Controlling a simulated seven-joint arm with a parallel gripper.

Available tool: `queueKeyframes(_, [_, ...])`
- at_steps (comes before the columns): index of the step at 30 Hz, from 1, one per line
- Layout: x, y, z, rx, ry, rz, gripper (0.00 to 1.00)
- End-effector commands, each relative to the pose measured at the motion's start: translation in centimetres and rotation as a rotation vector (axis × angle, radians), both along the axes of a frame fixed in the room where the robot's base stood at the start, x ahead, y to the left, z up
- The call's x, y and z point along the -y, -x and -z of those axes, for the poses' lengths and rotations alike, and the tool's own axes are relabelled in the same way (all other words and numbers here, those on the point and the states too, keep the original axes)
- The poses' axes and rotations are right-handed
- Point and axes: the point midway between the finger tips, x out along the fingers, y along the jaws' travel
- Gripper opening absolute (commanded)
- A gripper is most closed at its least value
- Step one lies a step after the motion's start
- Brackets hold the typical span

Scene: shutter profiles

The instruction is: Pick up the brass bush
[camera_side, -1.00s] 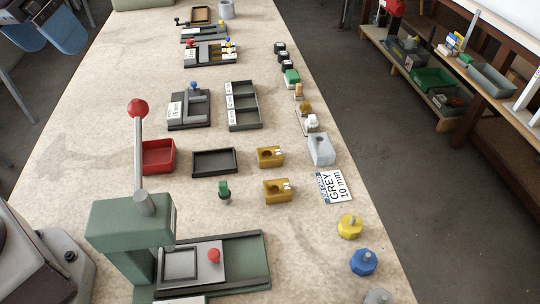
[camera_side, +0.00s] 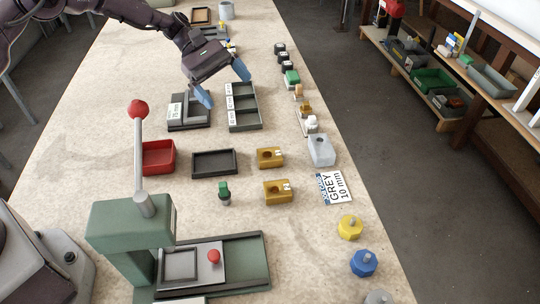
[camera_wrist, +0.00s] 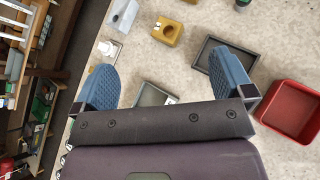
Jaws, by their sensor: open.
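Two brass-coloured blocks, each with a round hole, lie on the bench: one is the farther brass block (camera_side: 270,157), the other the nearer brass block (camera_side: 278,191). One brass block also shows in the wrist view (camera_wrist: 168,32), ahead of the fingers. A small brass-coloured piece (camera_side: 305,107) stands in the row at the right. I cannot tell for sure which is the bush. My gripper (camera_side: 222,84) is open and empty, blue fingers pointing down, above the compartment tray and apart from every brass piece. Its fingers also show in the wrist view (camera_wrist: 163,78).
The dark compartment tray (camera_side: 244,127) is below my gripper. A black tray (camera_side: 214,174), red bin (camera_side: 174,157), green-capped stamp (camera_side: 224,189) and grey block (camera_side: 321,150) surround the brass blocks. A green press (camera_side: 130,216) with a tall red-knobbed lever stands front left.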

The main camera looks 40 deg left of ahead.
Motion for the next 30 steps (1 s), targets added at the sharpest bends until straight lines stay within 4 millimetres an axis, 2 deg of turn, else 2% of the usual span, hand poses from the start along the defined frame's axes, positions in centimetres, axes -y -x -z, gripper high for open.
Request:
queueKeyframes(1, [-0.2, -0.3, 2.4, -0.050, 0.048, -0.037, 0.99])
queueKeyframes(3, [-0.4, -0.7, 4.6, -0.103, 0.102, -0.082, 0.99])
queueKeyframes(8, [-0.7, -0.9, 7.9, -0.182, 0.188, -0.150, 0.99])
queueKeyframes(13, [-0.2, -0.9, 9.1, -0.209, 0.217, -0.171, 0.99])
queueKeyframes(24, [5.6, -0.8, 11.5, -0.209, 0.215, -0.169, 0.99])
queueKeyframes(30, [6.6, -0.8, 12.0, -0.208, 0.214, -0.171, 0.99])
